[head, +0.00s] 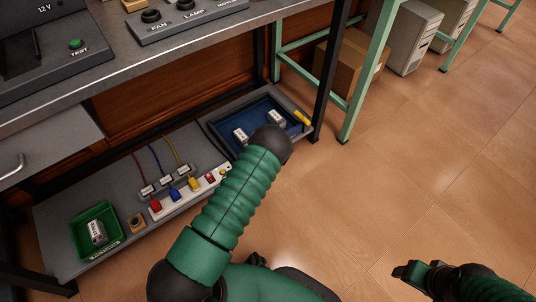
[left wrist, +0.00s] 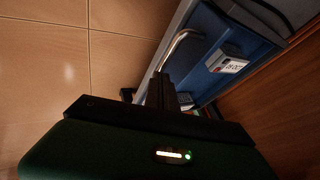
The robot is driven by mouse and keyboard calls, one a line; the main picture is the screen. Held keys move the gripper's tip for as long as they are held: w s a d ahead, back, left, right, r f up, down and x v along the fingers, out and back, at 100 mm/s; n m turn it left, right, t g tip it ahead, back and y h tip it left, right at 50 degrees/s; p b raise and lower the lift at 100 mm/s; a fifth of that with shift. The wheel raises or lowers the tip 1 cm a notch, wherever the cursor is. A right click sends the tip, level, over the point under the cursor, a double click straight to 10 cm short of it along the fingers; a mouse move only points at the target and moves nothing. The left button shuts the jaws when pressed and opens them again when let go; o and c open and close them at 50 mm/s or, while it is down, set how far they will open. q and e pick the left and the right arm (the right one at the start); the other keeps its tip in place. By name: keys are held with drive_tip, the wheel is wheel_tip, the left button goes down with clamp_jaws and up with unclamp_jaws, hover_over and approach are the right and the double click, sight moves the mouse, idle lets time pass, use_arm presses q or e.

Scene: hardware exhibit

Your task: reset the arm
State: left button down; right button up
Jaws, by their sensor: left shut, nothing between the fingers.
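My left arm (head: 235,200) reaches up from the bottom middle of the head view toward the lower shelf. Its dark joint (head: 270,143) covers part of the blue tray, and my left gripper is hidden behind it there. In the left wrist view my left gripper (left wrist: 160,88) is shut and empty, with its dark fingers near the edge of the blue tray (left wrist: 200,30). Whether they touch it, I cannot tell. My right gripper (head: 412,270) is at the lower right, over bare floor; its fingers are too small and dark to read.
A white labelled block (left wrist: 227,60) sits in the blue tray. The lower shelf (head: 60,215) also holds a power strip (head: 190,194) with coloured plugs and a green bin (head: 110,215). A bench top (head: 130,60) overhangs it. Floor (head: 420,170) on the right is clear.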

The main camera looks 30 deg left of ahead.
use_arm(q)
drive_tip(key=s+d+r+n+g+h+p, duration=0.15)
drive_tip(key=s+d+r, duration=0.25)
drive_tip(key=r, duration=0.4)
drive_tip(key=s+d+r+p, duration=0.3)
drive_tip(key=s+d+r, duration=0.15)
drive_tip(key=r, duration=0.35)
drive_tip(key=s+d+r+n+g+h+p, duration=0.15)
drive_tip(key=s+d+r, duration=0.3)
drive_tip(key=r, duration=0.45)
drive_tip(key=s+d+r, duration=0.3)
drive_tip(key=s+r, duration=0.2)
drive_tip(key=s, duration=0.2)
drive_tip(key=s+d+r, duration=0.3)
drive_tip(key=s+r, duration=0.1)
drive_tip(key=s, duration=0.3)
wheel_tip(320, 180, up, 38)
drive_tip(key=p, duration=3.8)
drive_tip(key=shift+g+h, duration=0.4)
use_arm(e)
drive_tip(key=w+v, duration=0.3)
drive_tip(key=v, duration=1.1)
drive_tip(key=w+r+v, duration=0.1)
drive_tip(key=w+v, duration=0.2)
drive_tip(key=v, duration=1.1)
drive_tip(key=w+r+v, duration=0.1)
drive_tip(key=w+v, duration=0.2)
drive_tip(key=v, duration=1.2)
drive_tip(key=shift+w+d+r, duration=0.25)
drive_tip(key=shift+w+d, duration=0.1)
